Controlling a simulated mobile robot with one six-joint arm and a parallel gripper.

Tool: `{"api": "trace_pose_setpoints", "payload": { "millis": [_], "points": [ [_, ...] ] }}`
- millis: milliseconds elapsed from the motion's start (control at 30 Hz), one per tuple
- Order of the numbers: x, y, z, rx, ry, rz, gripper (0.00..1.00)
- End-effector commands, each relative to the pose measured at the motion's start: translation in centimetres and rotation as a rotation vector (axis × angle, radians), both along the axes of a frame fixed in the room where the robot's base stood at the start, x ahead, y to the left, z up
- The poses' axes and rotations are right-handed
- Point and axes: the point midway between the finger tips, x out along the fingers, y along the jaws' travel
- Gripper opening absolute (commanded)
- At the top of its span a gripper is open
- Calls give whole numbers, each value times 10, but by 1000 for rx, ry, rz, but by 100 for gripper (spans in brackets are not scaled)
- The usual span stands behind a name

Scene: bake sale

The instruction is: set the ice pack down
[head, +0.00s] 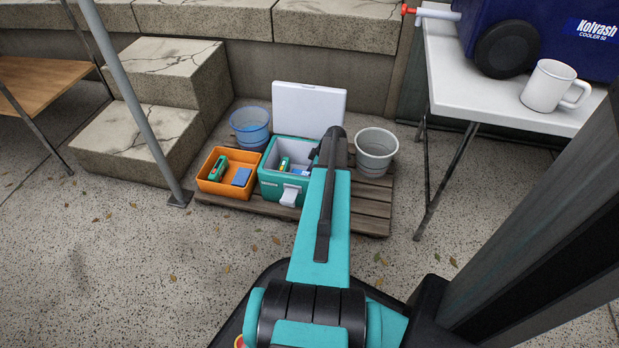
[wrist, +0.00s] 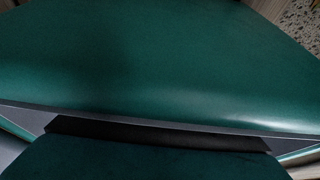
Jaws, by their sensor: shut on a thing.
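A teal cooler box (head: 269,187) with its white lid (head: 308,108) open stands on a wooden pallet. My gripper (head: 312,157) is down at the cooler's opening, mostly hidden behind my own teal arm. It is shut on what looks like the blue ice pack (head: 299,172), of which only a small part shows inside the cooler. Whether the pack touches the cooler floor is hidden. A green and yellow item (head: 284,163) lies in the cooler to the left of it. In the wrist view a dark green surface fills most of the picture, and the fingertips cannot be made out.
An orange bin (head: 227,189) left of the cooler holds a green item (head: 219,168) and a blue block (head: 241,177). A blue bucket (head: 250,127) and a grey bucket (head: 375,150) stand close by. Stone steps (head: 165,80) rise at left; a white table (head: 490,95) stands right.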

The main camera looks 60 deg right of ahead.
Motion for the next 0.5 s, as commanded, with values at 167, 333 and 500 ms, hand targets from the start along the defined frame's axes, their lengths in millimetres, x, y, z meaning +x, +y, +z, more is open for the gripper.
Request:
{"api": "trace_pose_setpoints", "payload": {
  "millis": [167,333,500],
  "points": [
    [0,0,0,-1,-1,0,23],
    [0,0,-1,0,-1,0,23],
    [0,0,-5,0,-1,0,23]
  ]
}}
